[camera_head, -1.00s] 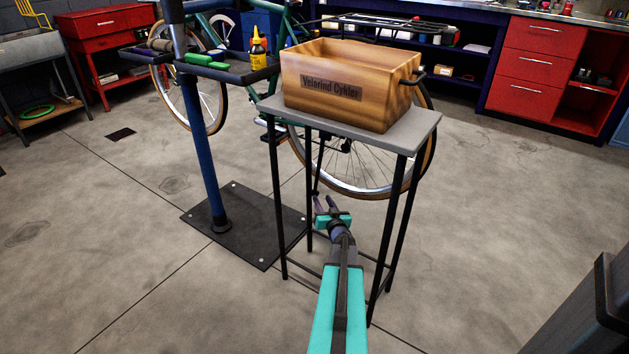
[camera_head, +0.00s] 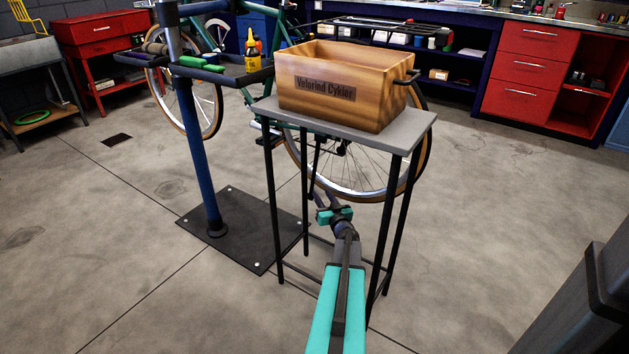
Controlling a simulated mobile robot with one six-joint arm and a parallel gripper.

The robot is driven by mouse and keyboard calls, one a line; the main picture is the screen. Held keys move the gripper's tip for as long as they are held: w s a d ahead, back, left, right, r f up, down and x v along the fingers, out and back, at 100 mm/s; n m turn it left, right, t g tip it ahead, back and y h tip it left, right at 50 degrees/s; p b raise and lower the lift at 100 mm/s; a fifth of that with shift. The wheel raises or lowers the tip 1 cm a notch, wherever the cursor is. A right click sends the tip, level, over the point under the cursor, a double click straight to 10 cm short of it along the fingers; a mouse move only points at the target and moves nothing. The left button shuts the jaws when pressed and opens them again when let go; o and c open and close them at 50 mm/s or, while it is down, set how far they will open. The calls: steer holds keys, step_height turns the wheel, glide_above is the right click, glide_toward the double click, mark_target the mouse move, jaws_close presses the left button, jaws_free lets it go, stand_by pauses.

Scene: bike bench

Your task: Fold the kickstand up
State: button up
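The green bike (camera_head: 262,22) hangs behind a small stool-like table. Its kickstand (camera_head: 315,168) is a thin dark rod hanging down, almost upright, in front of the rear wheel (camera_head: 372,172), seen between the table's legs. My gripper (camera_head: 324,199) is low between those legs, close to the kickstand's lower end. Its two fingers look apart, with the rod's tip near the left finger. Whether they touch is too small to tell. Nothing shows between the fingers.
A wooden crate (camera_head: 345,88) stands on the grey-topped table (camera_head: 398,132), whose thin dark legs (camera_head: 273,215) and low rails surround my arm. A blue repair stand post (camera_head: 202,150) rises from a black floor plate (camera_head: 240,240) at left. Open floor lies right.

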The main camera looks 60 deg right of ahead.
mark_target(314, 180)
steer(key=b+x, duration=0.3)
steer(key=x, duration=0.9)
steer(key=shift+b, duration=0.35)
jaws_close()
steer(key=shift+d, duration=0.25)
steer(key=shift+a, duration=0.2)
